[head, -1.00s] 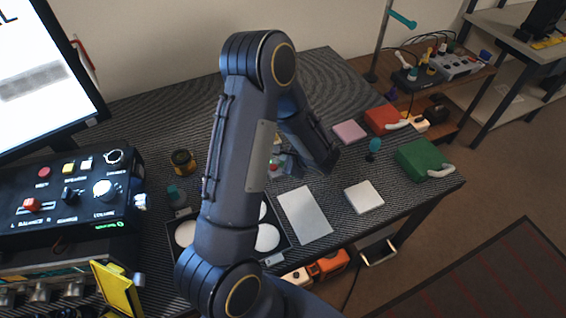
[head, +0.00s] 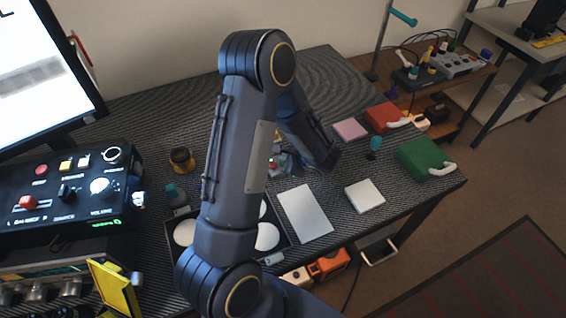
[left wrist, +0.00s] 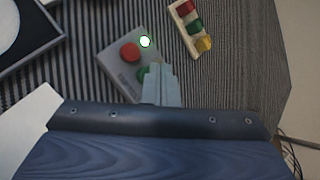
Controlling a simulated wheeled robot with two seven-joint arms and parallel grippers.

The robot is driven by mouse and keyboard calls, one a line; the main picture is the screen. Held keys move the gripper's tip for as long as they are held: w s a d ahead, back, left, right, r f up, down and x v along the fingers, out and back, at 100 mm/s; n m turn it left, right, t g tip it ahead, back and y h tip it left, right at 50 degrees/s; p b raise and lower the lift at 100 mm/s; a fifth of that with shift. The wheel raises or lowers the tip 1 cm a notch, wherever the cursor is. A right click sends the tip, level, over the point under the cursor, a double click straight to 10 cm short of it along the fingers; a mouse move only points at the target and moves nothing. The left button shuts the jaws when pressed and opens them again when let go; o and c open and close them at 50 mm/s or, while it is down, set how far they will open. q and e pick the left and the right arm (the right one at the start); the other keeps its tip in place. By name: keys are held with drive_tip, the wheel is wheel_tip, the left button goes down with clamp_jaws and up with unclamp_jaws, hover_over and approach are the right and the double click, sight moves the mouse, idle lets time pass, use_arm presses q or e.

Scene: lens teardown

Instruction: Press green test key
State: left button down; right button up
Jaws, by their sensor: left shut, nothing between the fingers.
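A small grey box (left wrist: 118,66) lies on the striped mat in the left wrist view. It carries a red key (left wrist: 130,51), a round bright white spot with a green rim (left wrist: 145,41) and a green key (left wrist: 142,73). My left gripper (left wrist: 159,72) is shut and empty, its fingertips over the green key and hiding part of it. I cannot tell whether they press it down. In the head view the box's red key (head: 272,164) shows beside my left arm, which hides much around it. My right gripper is not in view.
A block with red, green and yellow pieces (left wrist: 191,27) lies close to the box. A dark tray with white discs (head: 283,243), a white sheet (head: 304,213) and a white pad (head: 365,196) lie nearer the front. A control console (head: 70,190) stands left.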

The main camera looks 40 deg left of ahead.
use_arm(q)
drive_tip(key=shift+f+b, duration=0.95)
drive_tip(key=shift+b, duration=0.25)
idle(1.1)
drive_tip(key=shift+r, duration=0.25)
idle(0.5)
drive_tip(key=shift+r+p, duration=0.95)
drive_tip(key=shift+r, duration=1.2)
drive_tip(key=shift+s+d+r+p, duration=0.2)
drive_tip(key=shift+r+p, duration=0.2)
drive_tip(key=shift+a, duration=0.1)
